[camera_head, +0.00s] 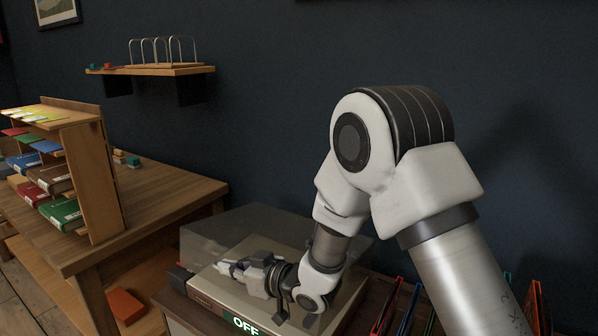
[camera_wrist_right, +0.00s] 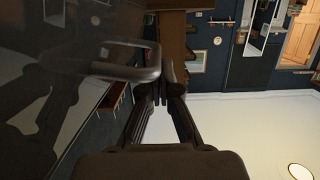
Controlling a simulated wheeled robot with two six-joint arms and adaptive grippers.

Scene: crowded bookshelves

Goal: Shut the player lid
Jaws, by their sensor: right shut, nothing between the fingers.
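The player (camera_head: 206,290) is a low beige box with a green "OFF" label (camera_head: 245,325) at its front edge. Its smoky see-through lid (camera_head: 215,232) stands raised at the back, against the dark wall. My right gripper (camera_head: 232,268) is over the left part of the player, in front of the lid, pointing left. Its arm hides the right part of the player. In the right wrist view my gripper (camera_wrist_right: 165,72) is shut and empty. A dark, glossy see-through panel, apparently the lid (camera_wrist_right: 60,70), fills the left side there, with a grey bar (camera_wrist_right: 130,72) beside the fingers. Contact cannot be told. My left gripper is out of view.
Upright thin items, one of them red (camera_head: 388,305), stand right of the player. A wooden table (camera_head: 165,195) with a book rack (camera_head: 95,180) is at the left. A wall shelf (camera_head: 150,70) holds a wire rack. An orange block (camera_head: 126,306) lies below the table.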

